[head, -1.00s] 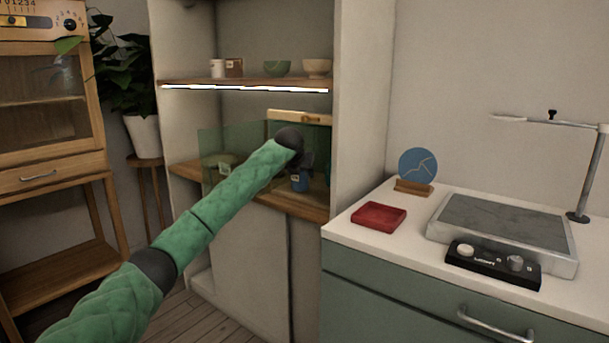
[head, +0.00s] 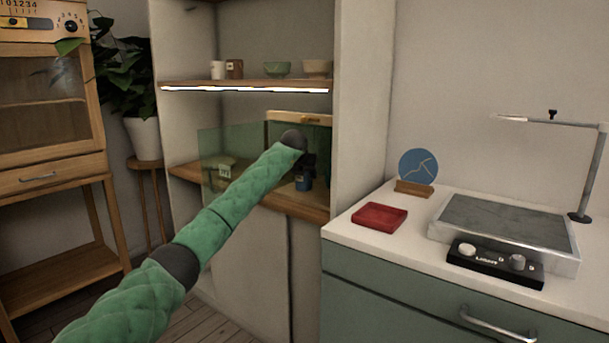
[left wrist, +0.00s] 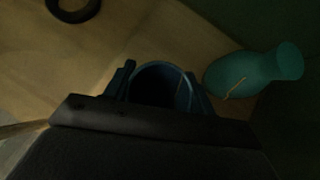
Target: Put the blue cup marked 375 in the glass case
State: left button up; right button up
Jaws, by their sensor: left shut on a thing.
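The blue cup (head: 304,183) is held by my left gripper (head: 306,167) at the lower shelf of the tall cabinet. In the left wrist view the cup (left wrist: 162,85) sits between the two fingers of the left gripper (left wrist: 162,92), its round mouth facing the camera. Its mark is too small to read. The glass case (head: 285,132), greenish with a wooden top rail, stands on that shelf. Its glass door (head: 222,148) stands open to the left. The cup is at the case's open front; how far inside, I cannot tell. My right gripper is out of view.
A teal vase (left wrist: 245,75) with a gold seam lies or stands close right of the cup in the left wrist view. A dark ring (left wrist: 73,6) is at its top left. The upper shelf (head: 245,85) holds several small vessels above my arm.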

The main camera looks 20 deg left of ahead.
pick_arm(q)
jog(key=o, duration=1.1)
jog(key=shift+f, duration=0.1)
jog(key=shift+s+r, duration=0.25)
jog(key=shift+r, duration=0.15)
jog(key=shift+p+v, duration=0.4)
jog(key=shift+v, duration=0.85)
jog(key=s, duration=0.3)
jog(key=s+p, duration=0.1)
jog(key=s, duration=0.6)
jog(key=shift+s+d+f, duration=0.1)
jog(key=shift+s+d, duration=0.1)
jog(key=shift+d, duration=0.05)
jog(key=shift+s, duration=0.75)
jog(key=shift+f, duration=0.1)
